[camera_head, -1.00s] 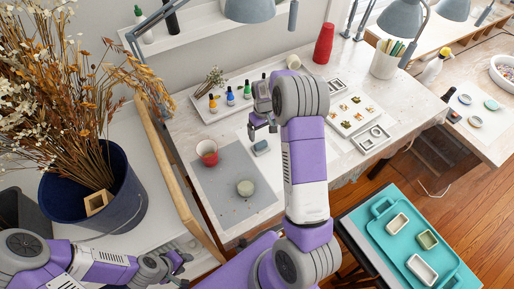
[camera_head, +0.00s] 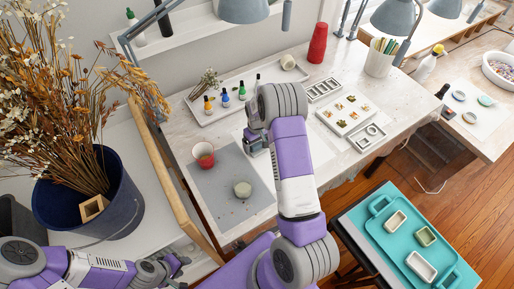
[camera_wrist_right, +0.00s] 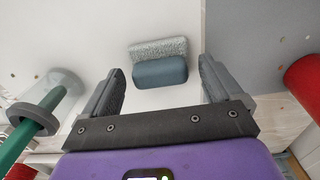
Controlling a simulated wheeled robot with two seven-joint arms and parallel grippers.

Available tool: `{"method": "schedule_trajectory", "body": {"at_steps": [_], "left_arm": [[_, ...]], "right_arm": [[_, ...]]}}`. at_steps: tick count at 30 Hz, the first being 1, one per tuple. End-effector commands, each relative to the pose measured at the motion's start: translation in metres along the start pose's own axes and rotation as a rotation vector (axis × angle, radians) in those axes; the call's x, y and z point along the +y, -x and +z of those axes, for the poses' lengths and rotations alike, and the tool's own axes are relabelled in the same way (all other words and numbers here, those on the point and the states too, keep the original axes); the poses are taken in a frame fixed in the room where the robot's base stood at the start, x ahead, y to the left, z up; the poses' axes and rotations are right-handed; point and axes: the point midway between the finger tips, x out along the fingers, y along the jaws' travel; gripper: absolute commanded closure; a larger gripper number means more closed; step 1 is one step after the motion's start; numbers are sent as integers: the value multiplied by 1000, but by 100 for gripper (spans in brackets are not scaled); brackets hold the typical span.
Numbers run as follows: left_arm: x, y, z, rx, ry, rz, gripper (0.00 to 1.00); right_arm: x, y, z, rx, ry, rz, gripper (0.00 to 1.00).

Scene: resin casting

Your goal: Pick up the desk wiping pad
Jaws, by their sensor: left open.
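The desk wiping pad (camera_wrist_right: 160,70) is a small block with a smooth dark blue part and a textured pale grey part. In the right wrist view it lies between the lines of my right gripper's fingers, with gaps at both sides. My right gripper (camera_wrist_right: 160,78) is open and empty above it. In the head view my right gripper (camera_head: 256,148) is over the worktable and hides most or all of the pad. My left gripper (camera_head: 174,266) is open and empty at the lower left, away from the worktable.
A white tray (camera_head: 205,117) with small bottles is behind. White molds (camera_head: 368,137) lie to the right. A wooden edge (camera_head: 165,165) runs along the left.

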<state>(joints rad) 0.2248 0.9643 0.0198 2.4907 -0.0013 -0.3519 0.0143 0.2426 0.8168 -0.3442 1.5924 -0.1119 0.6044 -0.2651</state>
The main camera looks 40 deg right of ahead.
Motion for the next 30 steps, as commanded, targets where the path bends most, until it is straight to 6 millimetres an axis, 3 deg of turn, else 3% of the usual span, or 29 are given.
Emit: {"method": "schedule_trajectory", "body": {"at_steps": [1,11,20,30], "left_arm": [[0,0,0,0,0,0,57],[0,0,0,0,0,0,57],[0,0,0,0,0,0,57],[-1,-2,0,0,0,0,57]], "right_arm": [[0,0,0,0,0,0,16],[0,0,0,0,0,0,66],[0,6,-1,3,0,1,67],[0,69,-1,5,-1,0,67]]}}
